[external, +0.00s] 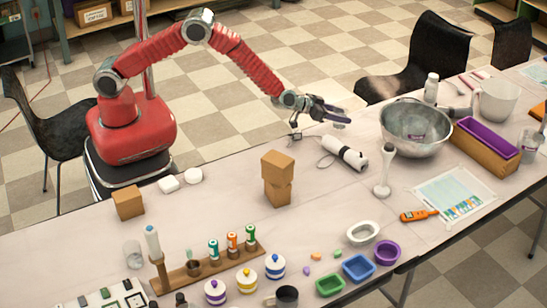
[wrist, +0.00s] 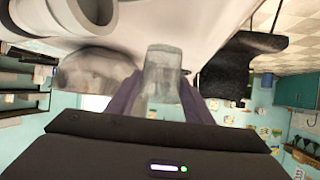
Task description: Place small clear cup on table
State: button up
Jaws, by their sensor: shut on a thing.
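My gripper (external: 330,114) is at the back edge of the table, above its surface, in the external view. It is shut on a small clear cup (external: 341,120). The wrist view shows the clear cup (wrist: 162,65) between the two dark fingers of the gripper (wrist: 162,95), with its outline see-through. The white table (external: 330,205) lies below and in front of the gripper. How far the cup is above the table cannot be told exactly.
A large metal bowl (external: 415,126) and a white stand (external: 384,172) are to the right. Two stacked wooden blocks (external: 277,178) stand to the left. A black chair (external: 425,60) is behind the table.

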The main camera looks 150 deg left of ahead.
jog(key=shift+f, duration=1.5)
jog(key=shift+f, duration=0.15)
jog(key=o, duration=1.1)
jog(key=shift+d+r, duration=0.35)
jog(key=v, duration=1.1)
jog(key=shift+s+d, duration=0.1)
jog(key=shift+d, duration=0.05)
